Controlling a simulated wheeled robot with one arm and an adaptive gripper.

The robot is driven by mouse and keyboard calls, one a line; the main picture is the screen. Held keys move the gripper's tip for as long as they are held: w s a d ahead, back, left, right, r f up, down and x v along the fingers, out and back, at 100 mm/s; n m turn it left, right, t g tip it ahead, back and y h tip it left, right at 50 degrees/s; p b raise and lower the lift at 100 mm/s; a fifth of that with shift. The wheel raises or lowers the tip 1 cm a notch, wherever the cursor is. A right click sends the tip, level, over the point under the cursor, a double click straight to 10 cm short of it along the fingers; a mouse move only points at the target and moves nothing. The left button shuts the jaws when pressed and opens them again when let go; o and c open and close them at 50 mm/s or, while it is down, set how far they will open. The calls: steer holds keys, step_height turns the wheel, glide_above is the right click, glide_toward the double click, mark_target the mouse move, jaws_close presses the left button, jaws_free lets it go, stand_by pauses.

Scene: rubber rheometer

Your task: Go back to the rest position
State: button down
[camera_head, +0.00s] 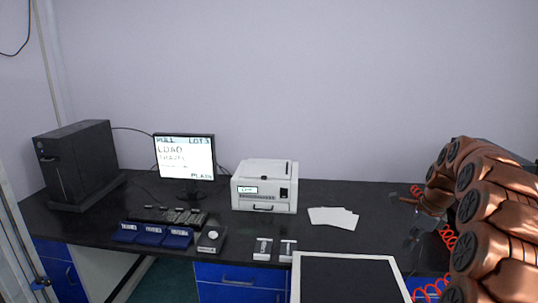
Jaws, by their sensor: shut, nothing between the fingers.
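My copper-coloured arm fills the right side of the view, with red coiled cable near it.
A white instrument (264,187) stands mid-bench, with a monitor (185,158) and black computer tower (77,164) to its left. Blue trays (154,235), a small dark device (211,239) and two metal pieces (263,249) lie along the front edge. A white-rimmed dark panel (298,275) is in the foreground.

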steer(key=s+a+r+n+g, duration=0.1)
steer(key=s+a+r+n, duration=0.1)
steer(key=s+a+n, duration=0.65)
steer(key=s+a+r+n+g, duration=0.1)
steer(key=s+a+n, duration=0.4)
steer(key=a, duration=0.6)
steer(key=s+a+f+n, duration=0.1)
steer(key=s+a+n, duration=0.1)
steer(key=s, duration=0.6)
steer(key=s+a+f+n+g+h, duration=0.1)
steer(key=s+a+f+n, duration=0.1)
steer(key=s+n, duration=0.3)
steer(key=s+a+f+n, duration=0.2)
steer(key=s+n, duration=0.2)
steer(key=s, duration=0.9)
steer(key=shift+a+f+g+h, duration=0.15)
steer(key=shift+a+g+h, duration=0.25)
steer(key=shift+a, duration=0.15)
